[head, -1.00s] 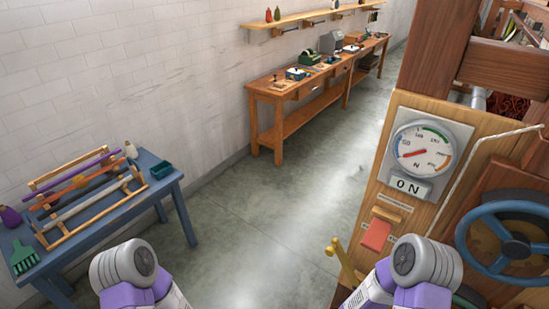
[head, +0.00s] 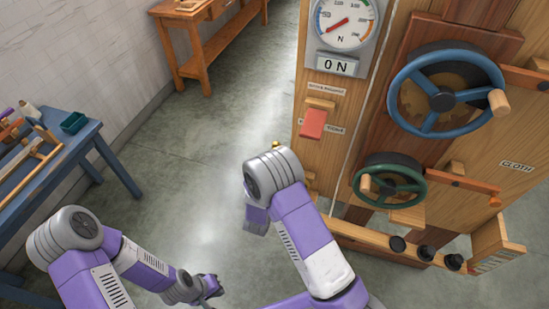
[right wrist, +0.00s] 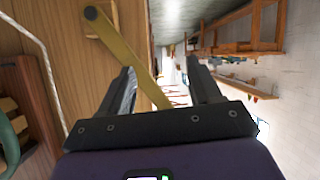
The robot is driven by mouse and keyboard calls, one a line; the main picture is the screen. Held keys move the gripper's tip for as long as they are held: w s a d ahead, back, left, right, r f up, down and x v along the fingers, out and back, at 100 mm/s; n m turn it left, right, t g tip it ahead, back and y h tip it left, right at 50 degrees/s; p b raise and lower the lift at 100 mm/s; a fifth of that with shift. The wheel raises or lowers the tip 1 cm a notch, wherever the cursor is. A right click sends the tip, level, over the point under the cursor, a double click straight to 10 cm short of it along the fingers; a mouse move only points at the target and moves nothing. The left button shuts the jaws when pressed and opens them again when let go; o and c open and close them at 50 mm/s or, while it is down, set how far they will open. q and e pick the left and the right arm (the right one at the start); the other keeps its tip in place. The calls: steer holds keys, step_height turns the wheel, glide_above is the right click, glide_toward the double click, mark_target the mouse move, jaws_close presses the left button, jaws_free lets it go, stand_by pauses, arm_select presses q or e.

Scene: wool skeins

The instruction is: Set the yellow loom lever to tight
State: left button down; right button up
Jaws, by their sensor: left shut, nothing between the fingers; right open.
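The yellow lever (right wrist: 130,55) shows in the right wrist view as a flat bar on the wooden loom panel. It slants from a pivot at upper left down to the space between my right gripper's fingers. My right gripper (right wrist: 160,68) is open, with the bar between its fingers in the picture; I cannot tell whether they touch it. In the head view my right arm hides nearly all of the lever; only a small yellow tip (head: 275,144) shows above it. My left gripper (head: 213,288) is shut and empty, low over the floor, away from the loom.
A blue table (head: 95,135) stands at left, a wooden bench (head: 205,55) behind. The floor between is clear.

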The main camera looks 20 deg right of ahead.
step_height(320, 180, up, 8)
steer(key=w+a+m+t+h+b, duration=0.2)
steer(key=w+h, duration=0.1)
steer(key=h, duration=0.2)
steer(key=x, duration=0.5)
steer(key=r+x, duration=0.1)
steer(key=x, duration=0.1)
steer(key=shift+d+b, duration=0.3)
steer(key=shift+d, duration=0.1)
steer(key=shift+s, duration=0.1)
steer(key=shift+f, duration=0.1)
jaws_close()
